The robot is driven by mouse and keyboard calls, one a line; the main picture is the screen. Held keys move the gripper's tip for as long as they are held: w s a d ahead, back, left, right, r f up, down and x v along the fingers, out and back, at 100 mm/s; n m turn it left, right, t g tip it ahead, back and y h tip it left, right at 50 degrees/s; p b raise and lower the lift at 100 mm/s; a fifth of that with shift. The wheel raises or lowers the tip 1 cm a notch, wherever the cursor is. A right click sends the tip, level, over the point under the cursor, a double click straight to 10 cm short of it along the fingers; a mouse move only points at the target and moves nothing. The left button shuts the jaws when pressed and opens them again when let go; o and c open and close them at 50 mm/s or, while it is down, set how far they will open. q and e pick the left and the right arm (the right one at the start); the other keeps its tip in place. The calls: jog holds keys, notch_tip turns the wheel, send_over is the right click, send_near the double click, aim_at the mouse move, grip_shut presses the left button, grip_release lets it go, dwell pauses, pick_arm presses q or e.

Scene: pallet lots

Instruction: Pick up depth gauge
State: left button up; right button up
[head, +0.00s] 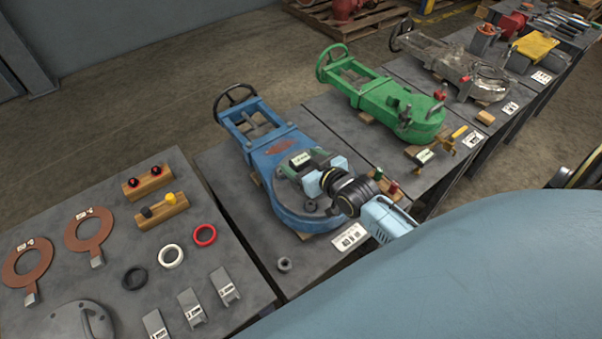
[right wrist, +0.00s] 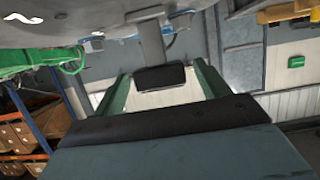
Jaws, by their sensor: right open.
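A small dark-green device with a pale label or display (head: 300,159) lies on the blue gate valve (head: 281,170); it may be the depth gauge, but I cannot be sure at this size. My right gripper (head: 325,177) is at the valve's near end, just to the right of and below this device. Its light-blue jaws are apart and I see nothing held between them. I cannot tell whether they touch the valve. The right wrist view does not clearly show the gauge. My left gripper is not in view.
The left table (head: 60,225) bears rings, red-brown gaskets (head: 89,232), wooden blocks with knobs and metal brackets. A green valve (head: 390,100) and a grey valve (head: 455,65) stand on tables beyond. A small nut (head: 284,264) lies near the blue valve. Open floor (head: 150,90) lies behind.

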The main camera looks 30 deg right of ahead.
aim_at(299, 159)
jog(key=shift+w+a+f+b, duration=0.1)
jog(key=shift+w+f+b, duration=0.35)
jog(key=shift+w, duration=0.1)
jog(key=shift+w+d+f+b, duration=0.25)
jog(key=shift+w+f+b, duration=0.1)
jog(key=shift+w+b, duration=0.4)
